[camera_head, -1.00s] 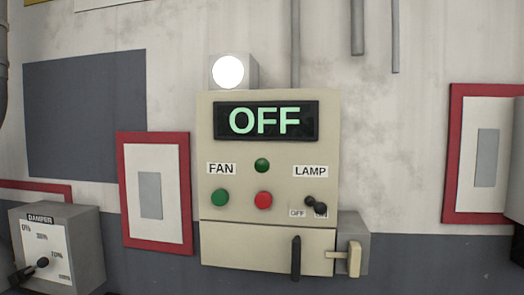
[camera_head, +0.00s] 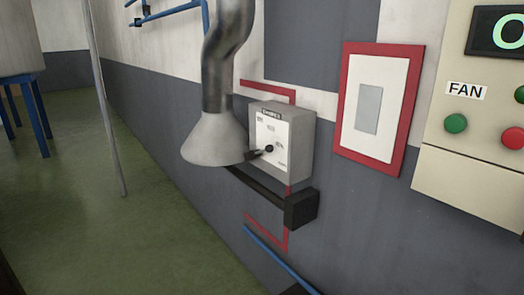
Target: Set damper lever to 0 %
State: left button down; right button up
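The damper box (camera_head: 300,150) is a grey box on the wall near the middle of the view, with a pale front plate and a dark label on top. Its scale marks are too small to read now. The black damper lever (camera_head: 259,152) runs from a round pivot on the plate toward the lower left, its end close to the rim of a metal hood. I cannot tell which mark it stands at. Neither of my grippers is in view.
A metal duct with a flared hood (camera_head: 214,140) hangs left of the damper box. A black bar with a block (camera_head: 301,208) juts out below it. A red-framed panel (camera_head: 400,110) and the fan control box (camera_head: 470,175) are to the right. Green floor (camera_head: 130,220) is open at left.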

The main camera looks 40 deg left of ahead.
aim_at(249, 155)
jog(key=i+j+z, duration=0.1)
jog(key=j, duration=0.7)
jog(key=j+z, duration=0.15)
jog(key=j, duration=0.65)
jog(key=i, duration=0.05)
